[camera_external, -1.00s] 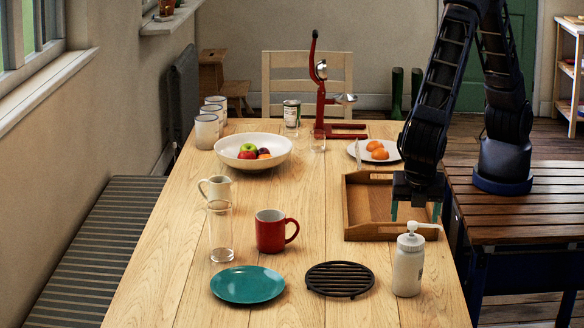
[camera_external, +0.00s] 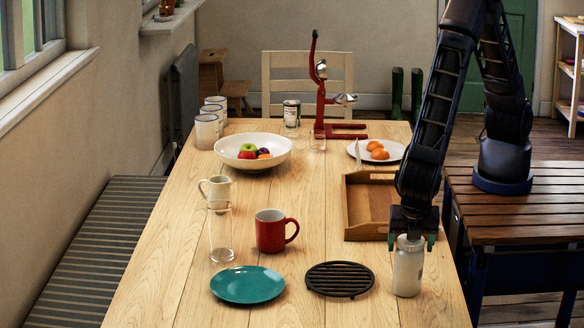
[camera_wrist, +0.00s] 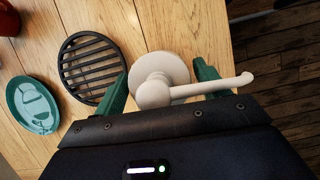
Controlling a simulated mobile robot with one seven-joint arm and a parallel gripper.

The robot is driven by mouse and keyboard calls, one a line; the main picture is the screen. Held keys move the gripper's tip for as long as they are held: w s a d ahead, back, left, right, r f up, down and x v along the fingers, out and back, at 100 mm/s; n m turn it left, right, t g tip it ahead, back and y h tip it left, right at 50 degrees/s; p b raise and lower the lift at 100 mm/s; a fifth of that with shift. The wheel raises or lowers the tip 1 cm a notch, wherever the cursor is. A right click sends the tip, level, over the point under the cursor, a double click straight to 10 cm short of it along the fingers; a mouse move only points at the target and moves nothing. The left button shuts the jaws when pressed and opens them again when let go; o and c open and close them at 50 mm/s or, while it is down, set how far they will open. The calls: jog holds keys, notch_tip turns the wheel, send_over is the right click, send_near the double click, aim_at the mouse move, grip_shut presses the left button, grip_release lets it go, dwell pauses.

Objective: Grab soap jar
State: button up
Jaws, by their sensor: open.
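The soap jar (camera_external: 408,268) is a white pump bottle standing upright near the table's right front edge. My gripper (camera_external: 411,240) is open and points down at the jar's top, with one green finger on either side of it. The gripper hides the pump head in the external view. In the wrist view, the jar's pump (camera_wrist: 160,84) with its long spout lies between the two open green fingers (camera_wrist: 160,88). The spout reaches to the right, past the right finger. I cannot tell whether a finger touches the jar.
A black round trivet (camera_external: 340,279) lies left of the jar, and a teal plate (camera_external: 247,284) farther left. A red mug (camera_external: 275,231) and a clear glass (camera_external: 221,236) stand behind them. A wooden tray (camera_external: 358,230) lies just behind the jar. The table's right edge is close by.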

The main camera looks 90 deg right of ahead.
jog(key=shift+f, duration=0.1)
jog(key=shift+c, duration=0.2)
jog(key=c, duration=1.5)
